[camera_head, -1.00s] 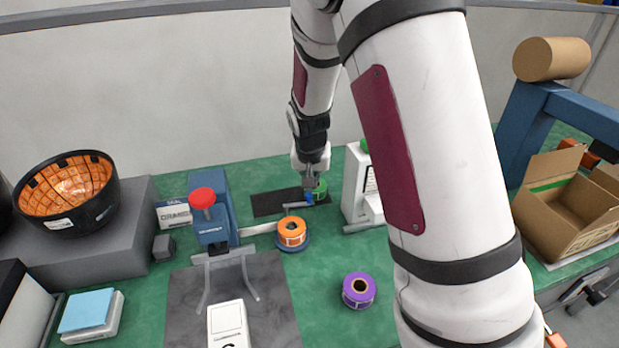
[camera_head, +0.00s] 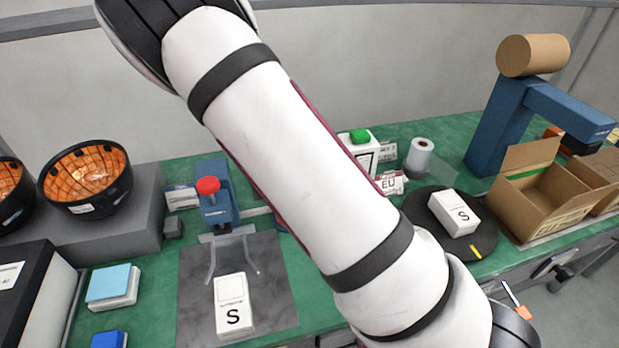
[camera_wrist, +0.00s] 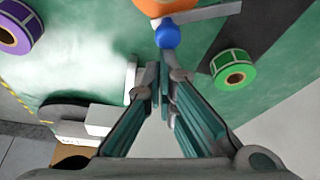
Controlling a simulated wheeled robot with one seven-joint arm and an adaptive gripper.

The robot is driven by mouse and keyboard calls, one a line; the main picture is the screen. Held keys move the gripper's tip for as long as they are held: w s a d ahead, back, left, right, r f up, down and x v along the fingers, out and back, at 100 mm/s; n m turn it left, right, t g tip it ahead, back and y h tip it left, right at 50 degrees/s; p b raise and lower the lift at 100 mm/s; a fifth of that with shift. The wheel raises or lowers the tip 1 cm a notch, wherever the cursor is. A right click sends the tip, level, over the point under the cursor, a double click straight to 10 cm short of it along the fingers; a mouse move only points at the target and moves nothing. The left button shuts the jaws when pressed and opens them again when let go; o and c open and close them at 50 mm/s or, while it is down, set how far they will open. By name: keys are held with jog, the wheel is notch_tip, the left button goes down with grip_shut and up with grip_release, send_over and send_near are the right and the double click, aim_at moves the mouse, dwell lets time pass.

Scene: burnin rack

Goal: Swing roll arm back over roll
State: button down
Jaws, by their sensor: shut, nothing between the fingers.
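In the wrist view, a grey bar (camera_wrist: 212,15), which looks like the roll arm, runs beside an orange roll (camera_wrist: 150,7) at the top edge. A blue knob (camera_wrist: 167,37) sits by the bar, close to the roll. My gripper (camera_wrist: 164,72) is shut and empty, its fingertips pointing at the knob; I cannot tell whether they touch it. In the head view my arm hides my gripper, the knob and nearly all of the orange roll. The blue press-like stand with a red knob (camera_head: 208,186) shows left of my arm.
A green roll (camera_wrist: 235,75) and a purple roll (camera_wrist: 14,28) lie on either side in the wrist view. A white box marked S (camera_head: 233,305) lies on the grey mat (camera_head: 278,310). Another S box (camera_head: 454,212) rests on a black disc (camera_head: 484,240) at right, near an open carton (camera_head: 545,200).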

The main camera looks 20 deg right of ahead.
jog(key=shift+s+a+m+g, duration=0.4)
jog(key=shift+a+m, duration=0.2)
jog(key=shift+m, duration=0.4)
jog(key=shift+w, duration=0.25)
jog(key=shift+w+a, duration=0.3)
jog(key=shift+w, duration=0.3)
notch_tip(320, 180, up, 10)
jog(key=shift+d+b, duration=0.25)
jog(key=shift+b, duration=0.15)
